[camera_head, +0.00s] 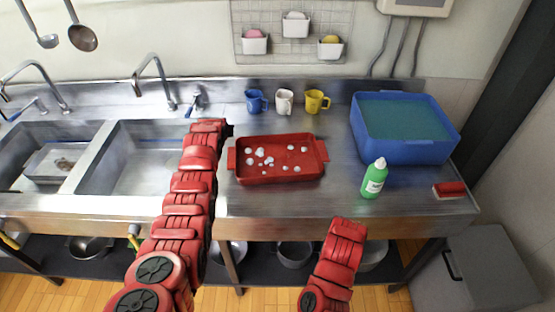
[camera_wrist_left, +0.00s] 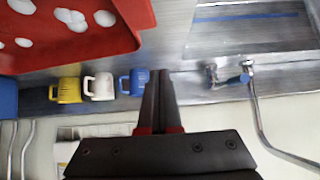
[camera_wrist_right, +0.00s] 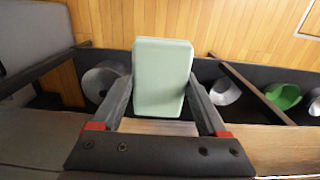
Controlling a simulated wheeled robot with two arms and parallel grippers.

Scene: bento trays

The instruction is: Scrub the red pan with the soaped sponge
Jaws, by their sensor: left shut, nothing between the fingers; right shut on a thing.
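The red pan (camera_head: 278,180) sits on the steel counter with several white foam blobs in it. A corner of the pan (camera_wrist_left: 95,45) shows at the top left of the left wrist view. My left gripper (camera_wrist_left: 157,75) is shut and empty. In the head view my left arm ends just left of the pan's upper left side (camera_head: 226,128). My right gripper (camera_wrist_right: 162,95) is shut on a pale green sponge (camera_wrist_right: 162,70), held in front of the counter over the floor side. The sponge is not visible in the head view, where my right arm stands below the pan.
A green soap bottle (camera_head: 375,179) stands right of the pan, before a blue tub (camera_head: 430,150) of liquid. A red brush (camera_head: 449,190) lies at the right. Blue (camera_head: 255,101), white (camera_head: 284,101) and yellow (camera_head: 315,101) mugs stand behind. Sinks (camera_head: 130,165) are left; pots (camera_head: 295,254) sit below.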

